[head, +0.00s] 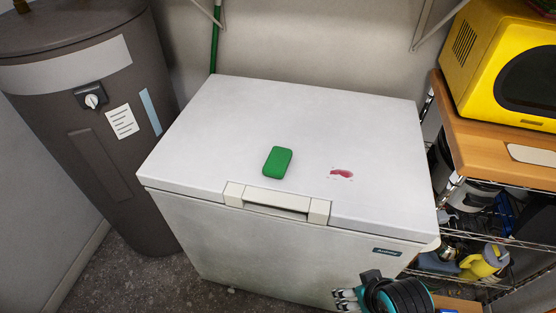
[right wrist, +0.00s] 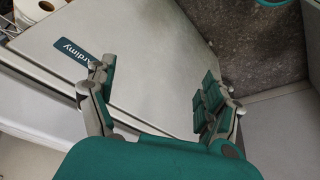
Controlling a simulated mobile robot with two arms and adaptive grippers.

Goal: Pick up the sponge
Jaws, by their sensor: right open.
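The sponge is a green rounded block (head: 277,162) lying flat on the white lid of the chest freezer (head: 240,115), near its front edge, behind the handle. My right gripper (head: 342,299) is low in front of the freezer, at the bottom of the head view, to the right of and below the sponge and apart from it. In the right wrist view its fingers (right wrist: 157,95) are spread open with nothing between them, and the freezer's front with its label is behind them. The sponge does not show in the right wrist view. My left gripper is not in view.
A red stain (head: 342,173) is on the lid right of the sponge. A grey water heater (head: 75,130) stands at left. A wire shelf with a wooden top (head: 480,130) and a yellow microwave (head: 495,60) stand at right. The rest of the lid is clear.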

